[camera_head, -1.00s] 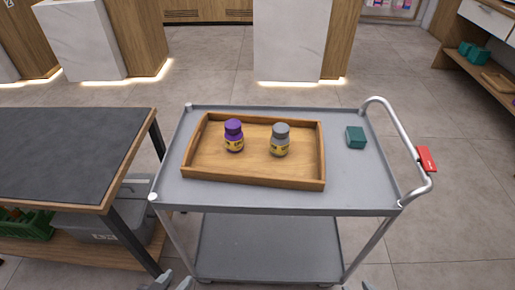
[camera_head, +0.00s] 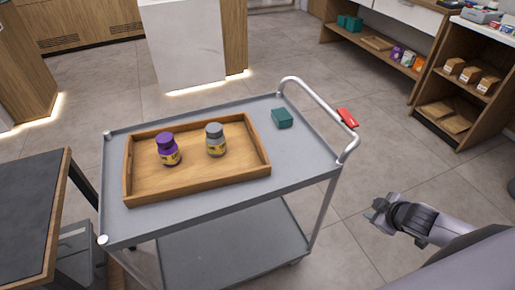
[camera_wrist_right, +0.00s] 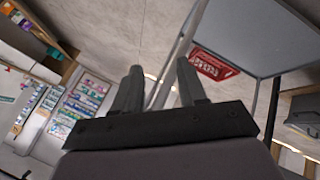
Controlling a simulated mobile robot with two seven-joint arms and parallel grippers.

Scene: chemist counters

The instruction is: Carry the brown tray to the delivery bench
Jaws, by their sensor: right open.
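The brown wooden tray (camera_head: 196,187) lies on the top shelf of the grey trolley (camera_head: 235,190). A bottle with a purple cap (camera_head: 167,149) and a bottle with a grey cap (camera_head: 215,140) stand upright in it. My right gripper (camera_head: 377,211) is at the right, beside the trolley and apart from the tray. In the right wrist view its two fingers (camera_wrist_right: 158,88) are spread with nothing between them. My left gripper is not in view. I cannot tell which surface is the delivery bench.
A small teal box (camera_head: 282,118) sits on the trolley behind the tray's right end. A dark-topped table (camera_head: 28,215) stands close at the left. Shelves (camera_head: 462,95) stand at the right, with open floor before them.

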